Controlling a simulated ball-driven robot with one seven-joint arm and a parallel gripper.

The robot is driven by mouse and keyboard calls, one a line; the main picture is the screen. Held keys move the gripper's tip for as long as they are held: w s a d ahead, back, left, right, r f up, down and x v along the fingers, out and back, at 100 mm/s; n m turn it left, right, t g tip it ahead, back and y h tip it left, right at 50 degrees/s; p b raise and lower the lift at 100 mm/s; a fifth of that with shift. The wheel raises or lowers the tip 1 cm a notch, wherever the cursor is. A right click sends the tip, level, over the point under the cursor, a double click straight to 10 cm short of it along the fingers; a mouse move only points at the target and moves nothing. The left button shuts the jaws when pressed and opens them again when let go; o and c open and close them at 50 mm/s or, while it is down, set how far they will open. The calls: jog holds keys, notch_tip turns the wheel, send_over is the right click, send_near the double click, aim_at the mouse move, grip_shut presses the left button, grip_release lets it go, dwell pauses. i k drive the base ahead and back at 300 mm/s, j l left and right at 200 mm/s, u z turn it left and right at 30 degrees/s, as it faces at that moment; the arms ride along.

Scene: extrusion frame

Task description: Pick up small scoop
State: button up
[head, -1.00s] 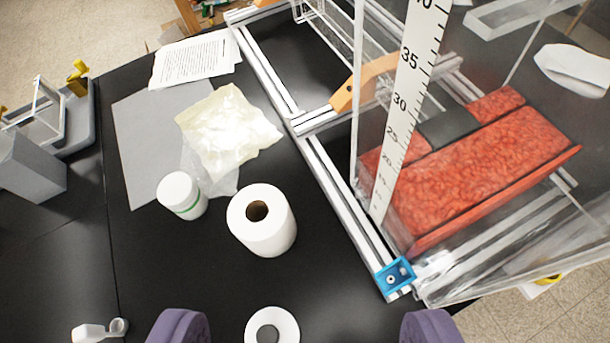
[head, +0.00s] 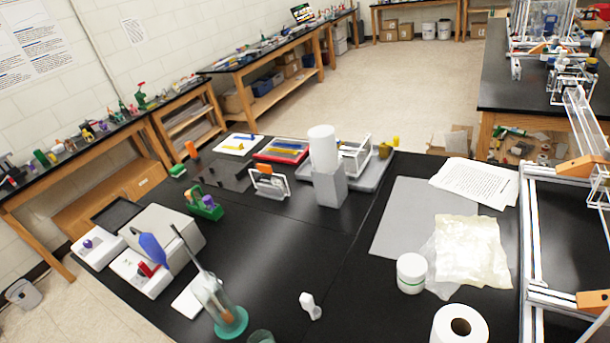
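A small white scoop (head: 311,306) lies on the black table near the bottom middle of the head view. Its cup end is hard to make out at this size. It lies by itself, with bare table around it. My gripper does not show in the head view now, so its distance from the scoop cannot be seen.
A glass cylinder (head: 216,303) on a teal base stands left of the scoop. A white jar (head: 411,273) and a paper roll (head: 459,326) stand to the right. A grey block (head: 329,186) carries a white cylinder farther back. The extrusion frame (head: 533,250) borders the right.

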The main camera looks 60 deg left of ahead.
aim_at(307, 302)
jog(key=u, duration=1.45)
